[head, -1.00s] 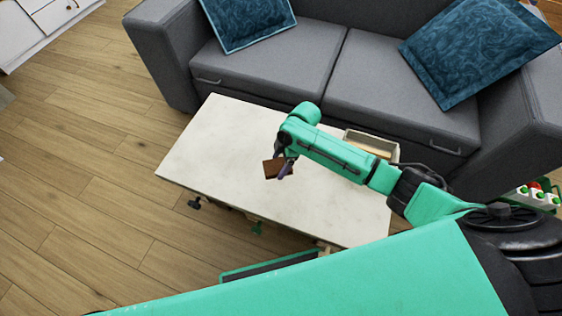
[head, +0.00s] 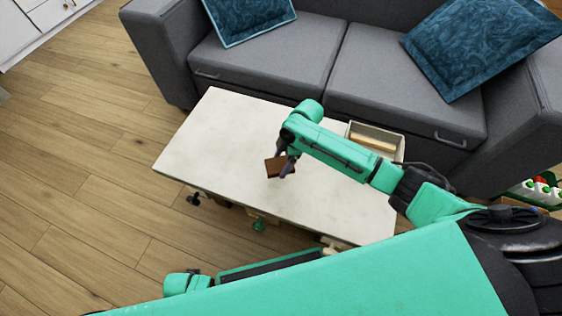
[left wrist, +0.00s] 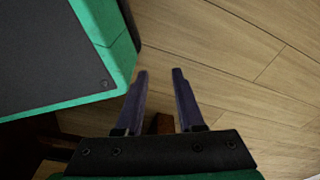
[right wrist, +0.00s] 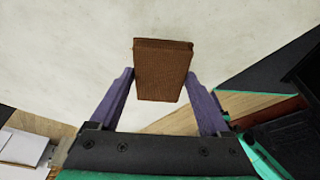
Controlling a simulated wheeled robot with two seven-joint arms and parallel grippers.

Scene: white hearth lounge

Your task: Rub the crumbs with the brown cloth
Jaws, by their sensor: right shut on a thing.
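The brown cloth (head: 277,167) is a small folded block held by my right gripper (head: 287,169) over the white table. In the right wrist view the cloth (right wrist: 163,70) sits between the fingertips of the right gripper (right wrist: 160,82), with the pale table top behind it. I cannot tell whether the cloth touches the table. No crumbs can be made out on the table top (head: 210,140). My left gripper (left wrist: 160,75) is open and empty in the left wrist view, over wooden floor beside my base.
A shallow box (head: 376,140) stands on the table's right part, behind my right arm. A grey sofa (head: 270,60) with blue cushions (head: 250,18) lies behind the table. Wooden floor (head: 90,150) is free to the left. A crate with bottles (head: 535,190) is at the far right.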

